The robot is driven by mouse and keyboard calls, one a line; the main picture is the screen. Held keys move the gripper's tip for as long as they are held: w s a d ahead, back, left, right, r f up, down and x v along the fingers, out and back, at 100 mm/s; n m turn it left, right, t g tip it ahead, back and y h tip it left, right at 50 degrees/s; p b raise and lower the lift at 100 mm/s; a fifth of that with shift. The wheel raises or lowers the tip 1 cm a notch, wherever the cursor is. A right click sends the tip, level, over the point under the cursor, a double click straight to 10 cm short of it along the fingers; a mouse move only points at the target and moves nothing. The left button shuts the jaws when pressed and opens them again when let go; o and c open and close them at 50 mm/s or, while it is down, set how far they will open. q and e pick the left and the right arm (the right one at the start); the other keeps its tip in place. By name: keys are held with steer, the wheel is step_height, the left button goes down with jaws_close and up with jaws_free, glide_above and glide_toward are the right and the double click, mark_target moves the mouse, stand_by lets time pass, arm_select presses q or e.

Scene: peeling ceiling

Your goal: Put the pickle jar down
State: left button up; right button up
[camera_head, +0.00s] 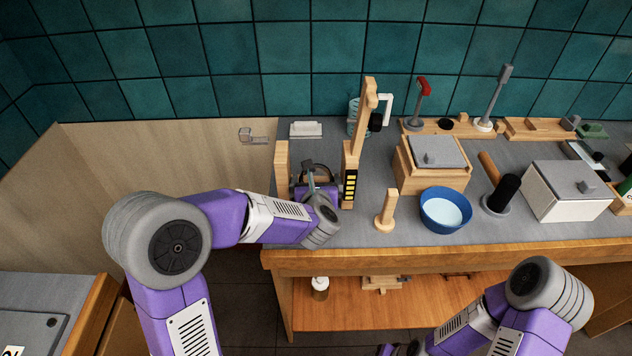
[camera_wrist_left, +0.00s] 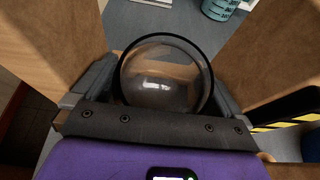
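In the left wrist view, a round clear glass jar (camera_wrist_left: 165,78) with a dark rim sits between the fingers of my left gripper (camera_wrist_left: 164,92). The fingers flank its sides and appear to press on it. I take it for the pickle jar; no pickles or label show. In the head view, my left gripper (camera_head: 318,175) is at the left end of the grey counter, between two upright wooden posts, and mostly hides the jar. Whether the jar's base touches the counter cannot be told. Only a small part of my right gripper (camera_head: 392,350) shows at the bottom edge.
The grey counter (camera_head: 365,225) has a wooden post (camera_head: 282,165) on the left and another (camera_head: 349,175) with yellow-black stripes. A wooden peg (camera_head: 387,210), blue bowl (camera_head: 425,208) and wooden box (camera_head: 405,175) stand to the right. A white-capped bottle (camera_head: 320,288) is below.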

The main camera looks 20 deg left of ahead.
arm_select(q)
steer(key=shift+r+p, duration=0.3)
steer(key=shift+p, duration=0.15)
steer(key=p+v, duration=0.1)
steer(key=v, duration=1.1)
steer(key=shift+f, duration=0.15)
